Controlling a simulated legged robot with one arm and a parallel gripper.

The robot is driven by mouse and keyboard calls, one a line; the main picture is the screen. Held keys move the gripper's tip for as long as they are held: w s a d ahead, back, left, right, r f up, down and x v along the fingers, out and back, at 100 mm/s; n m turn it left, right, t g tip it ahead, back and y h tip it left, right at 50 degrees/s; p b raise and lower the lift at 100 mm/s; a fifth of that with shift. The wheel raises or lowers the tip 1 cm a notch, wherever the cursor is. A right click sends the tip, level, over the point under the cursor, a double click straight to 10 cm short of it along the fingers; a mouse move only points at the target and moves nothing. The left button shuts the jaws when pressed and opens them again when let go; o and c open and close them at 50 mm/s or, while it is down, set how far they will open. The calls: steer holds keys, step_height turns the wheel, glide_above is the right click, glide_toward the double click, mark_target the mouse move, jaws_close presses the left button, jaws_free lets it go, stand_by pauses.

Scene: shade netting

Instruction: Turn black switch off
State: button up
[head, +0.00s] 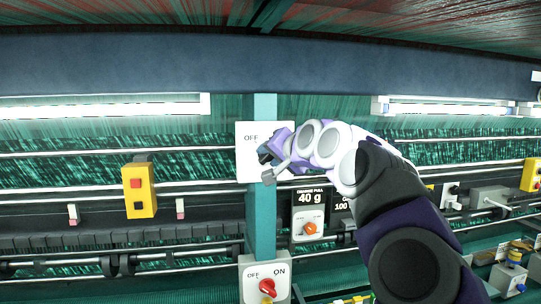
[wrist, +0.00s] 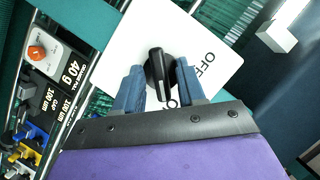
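The black switch (wrist: 158,72) is a round knob with a raised bar, seen in the wrist view on a white plate (wrist: 208,40). The plate reads OFF; a second label is mostly hidden by my gripper. In the head view the plate (head: 247,138) is on a teal post, and my gripper hides the knob. My gripper (wrist: 160,88) has its two blue-grey fingers apart, one on either side of the knob. I cannot tell whether they touch it. In the head view my gripper (head: 267,166) is in front of the plate's right side.
Below is a red rotary switch (head: 267,287) on a light OFF/ON plate. An orange knob (head: 310,228) sits under a "40 g" display at right. A yellow button box (head: 139,190) is at left. Metal rails and green netting run behind.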

steer(key=shift+w+d+r, duration=0.1)
steer(key=shift+d, duration=0.5)
steer(key=c, duration=0.3)
steer(key=shift+c, duration=0.8)
steer(key=shift+s+a, duration=0.2)
steer(key=shift+a, duration=0.35)
jaws_close()
steer(key=shift+w+d, duration=0.1)
steer(key=shift+d, duration=0.05)
